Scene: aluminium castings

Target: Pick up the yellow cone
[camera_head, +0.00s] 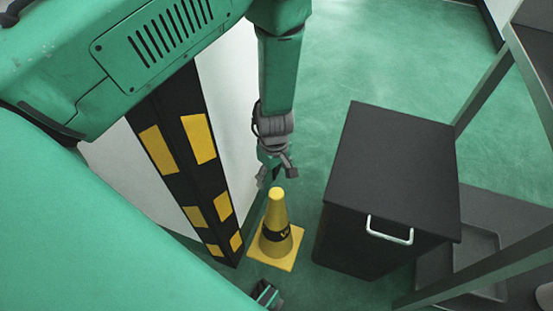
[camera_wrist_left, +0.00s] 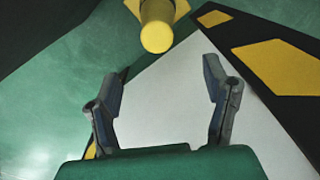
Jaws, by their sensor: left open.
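The yellow cone (camera_head: 277,213) stands upright on its square base on the green floor, with a dark band around its lower body. My left gripper (camera_head: 277,177) is open and empty, just above and behind the cone's tip in the head view. In the left wrist view the cone (camera_wrist_left: 157,30) shows tip-first at the top, beyond the open fingers of the left gripper (camera_wrist_left: 163,68) and apart from them. Part of its base is cut off by the frame's top edge.
A black-and-yellow marked post (camera_head: 187,165) and white panel stand close left of the cone. A dark cabinet (camera_head: 390,165) with a white handle (camera_head: 389,234) stands close right. A dark metal frame (camera_head: 485,95) is farther right. Open floor (camera_head: 390,50) lies behind.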

